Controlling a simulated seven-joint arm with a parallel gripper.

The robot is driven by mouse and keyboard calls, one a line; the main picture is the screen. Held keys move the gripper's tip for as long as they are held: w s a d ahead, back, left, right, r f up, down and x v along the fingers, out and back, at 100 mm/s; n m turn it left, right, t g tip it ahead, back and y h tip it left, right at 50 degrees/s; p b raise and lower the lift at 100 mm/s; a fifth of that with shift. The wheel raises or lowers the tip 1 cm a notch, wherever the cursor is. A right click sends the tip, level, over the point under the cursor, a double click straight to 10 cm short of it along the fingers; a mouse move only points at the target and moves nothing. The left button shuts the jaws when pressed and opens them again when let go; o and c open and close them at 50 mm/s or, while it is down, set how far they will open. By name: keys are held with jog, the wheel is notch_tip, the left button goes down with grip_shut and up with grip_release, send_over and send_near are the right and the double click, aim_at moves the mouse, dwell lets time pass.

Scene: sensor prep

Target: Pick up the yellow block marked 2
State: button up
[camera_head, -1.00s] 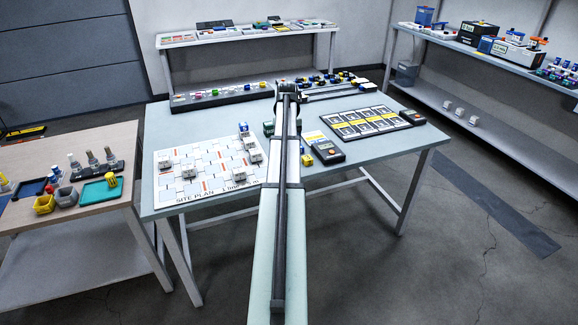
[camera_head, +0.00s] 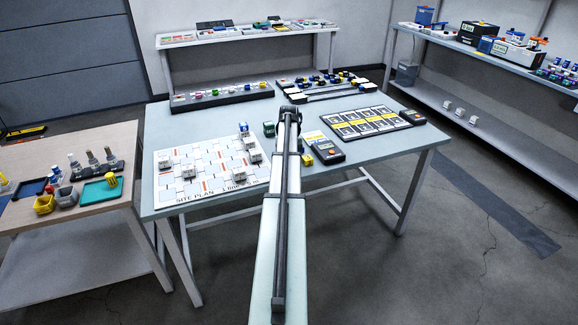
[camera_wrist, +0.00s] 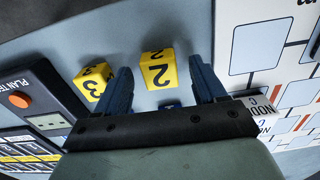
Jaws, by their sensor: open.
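The yellow block marked 2 (camera_wrist: 159,71) shows in the wrist view, its black 2 facing the camera. My gripper (camera_wrist: 160,66) is open, with one blue finger on each side of this block in the picture. A gap shows on both sides, and I cannot tell how far the fingertips are above the table. A second yellow block, marked 3 (camera_wrist: 91,82), lies just outside the left finger. In the head view one yellow block (camera_head: 307,160) shows beside my arm. My arm hides the block marked 2 and the gripper there.
The white site plan board (camera_head: 190,200) with several blocks lies left. A black-framed card tray (camera_head: 372,122) lies right.

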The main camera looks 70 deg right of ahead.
jog(key=c, duration=1.1)
jog(key=shift+c, duration=0.2)
